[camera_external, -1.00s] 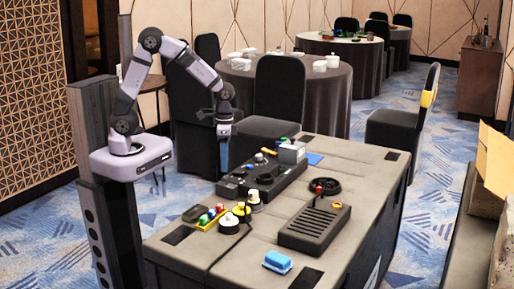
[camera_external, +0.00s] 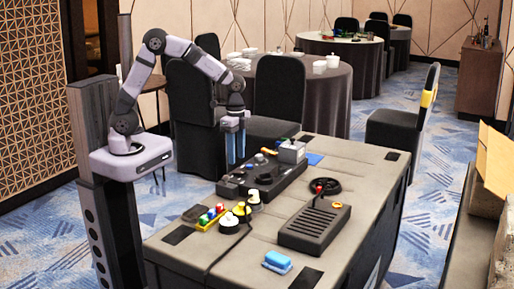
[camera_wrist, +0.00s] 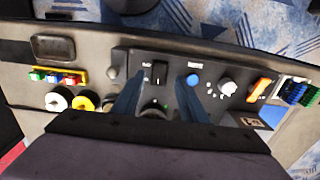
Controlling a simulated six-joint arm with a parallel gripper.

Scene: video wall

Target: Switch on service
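A black control panel (camera_external: 275,184) lies on the grey case table. In the wrist view the panel (camera_wrist: 212,76) carries a black rocker-like switch (camera_wrist: 160,73), a blue round button (camera_wrist: 193,79), a white knob (camera_wrist: 228,87) and an orange handle (camera_wrist: 259,90). The small labels are too blurred to read. My gripper (camera_external: 234,161) points down above the panel's left part, its two blue fingers apart. In the wrist view my gripper (camera_wrist: 160,86) is open and empty, with the black switch showing between its fingers. Contact with the panel cannot be told.
A yellow tray of coloured blocks (camera_external: 212,217), white and yellow round pieces (camera_external: 229,223), a dark grilled box (camera_external: 315,228) and a blue sponge-like block (camera_external: 277,261) sit on the case. A grey box (camera_external: 292,151) stands at the panel's far end. The case's right side has bare room.

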